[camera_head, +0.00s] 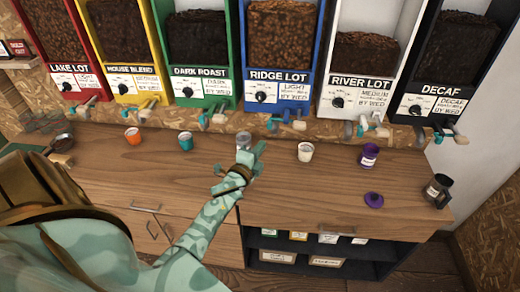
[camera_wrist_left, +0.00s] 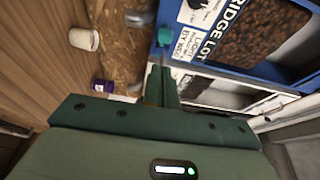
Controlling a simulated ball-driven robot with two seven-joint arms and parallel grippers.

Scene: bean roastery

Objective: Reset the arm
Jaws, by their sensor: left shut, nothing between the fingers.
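My left gripper (camera_head: 258,152) is raised over the wooden counter (camera_head: 290,200), in front of the blue Ridge Lot dispenser (camera_head: 285,80). Its fingers are shut and empty. In the left wrist view the closed fingers (camera_wrist_left: 165,65) point toward the blue dispenser (camera_wrist_left: 232,50). A grey cup (camera_head: 243,138) stands just behind the gripper in the head view and is partly hidden by it. I cannot tell whether they touch. My right gripper is not in view.
An orange cup (camera_head: 132,136), teal cup (camera_head: 186,142), white cup (camera_head: 305,152) and purple cup (camera_head: 369,155) line the counter. A purple lid (camera_head: 374,201) and dark mug (camera_head: 437,191) are at the right. A dark scoop (camera_head: 63,143) lies left. Front middle counter is clear.

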